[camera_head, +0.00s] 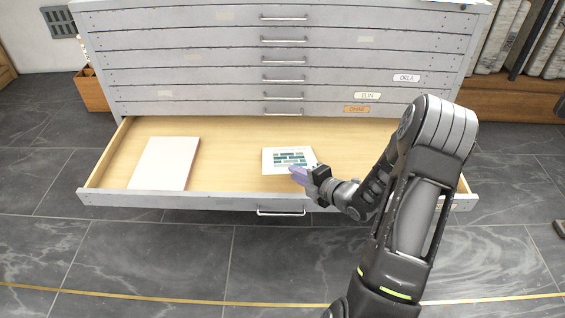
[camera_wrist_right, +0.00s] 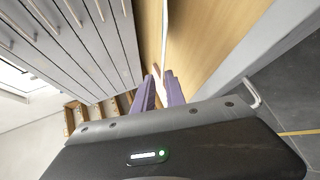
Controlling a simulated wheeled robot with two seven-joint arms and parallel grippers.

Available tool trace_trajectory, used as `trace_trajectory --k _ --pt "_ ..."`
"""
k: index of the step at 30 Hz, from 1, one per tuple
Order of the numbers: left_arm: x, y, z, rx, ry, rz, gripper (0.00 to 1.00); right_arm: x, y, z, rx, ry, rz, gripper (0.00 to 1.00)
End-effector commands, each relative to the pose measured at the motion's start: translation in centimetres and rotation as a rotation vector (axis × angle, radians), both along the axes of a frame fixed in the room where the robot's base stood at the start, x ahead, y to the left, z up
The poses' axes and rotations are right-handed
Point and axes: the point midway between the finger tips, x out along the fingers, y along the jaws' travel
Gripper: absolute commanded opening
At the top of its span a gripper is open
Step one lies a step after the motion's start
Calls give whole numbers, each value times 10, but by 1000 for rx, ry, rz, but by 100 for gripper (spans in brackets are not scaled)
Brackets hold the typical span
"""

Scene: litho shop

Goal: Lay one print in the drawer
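The print (camera_head: 280,158), a small white sheet with rows of teal blocks, shows over the right-centre of the open drawer (camera_head: 225,150). My right gripper (camera_head: 298,174) has its purple fingers at the print's near right corner. In the right wrist view the fingers (camera_wrist_right: 158,88) are close together, with the print (camera_wrist_right: 165,35) seen nearly edge-on as a thin white strip running out from between them. They look shut on its edge. I cannot tell whether the sheet touches the drawer floor. My left gripper is not in view.
A pale blank sheet or stack (camera_head: 165,163) lies in the drawer's left part. Bare wood shows between it and the print. The grey cabinet (camera_head: 200,50) has closed drawers above, some with name tags. A wooden crate (camera_head: 90,90) stands on the floor at left.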

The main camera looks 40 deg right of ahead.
Motion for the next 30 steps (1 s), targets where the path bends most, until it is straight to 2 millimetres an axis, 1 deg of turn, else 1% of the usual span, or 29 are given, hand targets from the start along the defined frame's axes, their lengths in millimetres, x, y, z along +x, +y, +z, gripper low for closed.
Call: trace_trajectory --k 5,8,11,15,18,21,30 --pt "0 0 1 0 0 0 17 0 0 1 0 0 0 15" --pt "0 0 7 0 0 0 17 -2 0 9 0 0 -1 15" --pt "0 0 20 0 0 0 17 -8 0 26 0 0 -1 15" --pt "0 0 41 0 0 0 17 -18 -1 54 -1 0 -1 15" --pt "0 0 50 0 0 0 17 -24 -2 68 0 0 0 15" --pt "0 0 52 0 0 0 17 -28 -2 72 0 0 0 15" --pt "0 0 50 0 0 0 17 -28 -2 70 0 0 0 15"
